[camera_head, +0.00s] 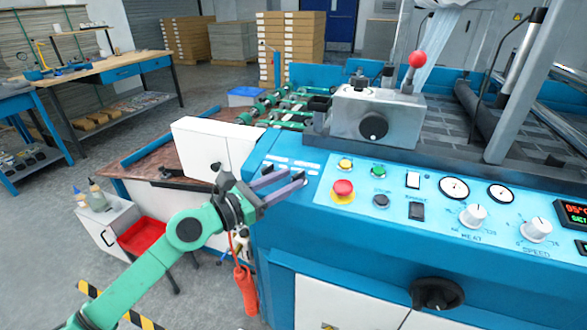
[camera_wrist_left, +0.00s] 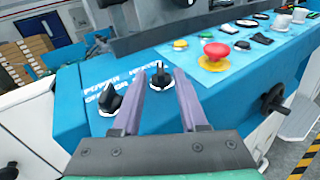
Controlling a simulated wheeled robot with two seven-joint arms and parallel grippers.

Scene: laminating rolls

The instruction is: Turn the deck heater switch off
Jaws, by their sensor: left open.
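Two black rotary switches are on the blue left end of the machine's console in the left wrist view, a left one (camera_wrist_left: 113,98) and a right one (camera_wrist_left: 159,74). White lettering lies beside them, but I cannot read clearly which is the deck heater. My left gripper (camera_head: 284,178) is at the console's left end, its two purple fingers apart. In the left wrist view the open fingers (camera_wrist_left: 162,80) point at the right switch, which shows between their tips; contact cannot be told. The left switch is outside the left finger. My right gripper is not in view.
To the right on the console are a red emergency button (camera_head: 343,188), a yellow button (camera_head: 345,164), a green button (camera_head: 378,171) and white dials (camera_head: 473,215). A grey box with a red-ball lever (camera_head: 417,59) stands behind. A white cabinet panel (camera_head: 205,150) is left of the gripper.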

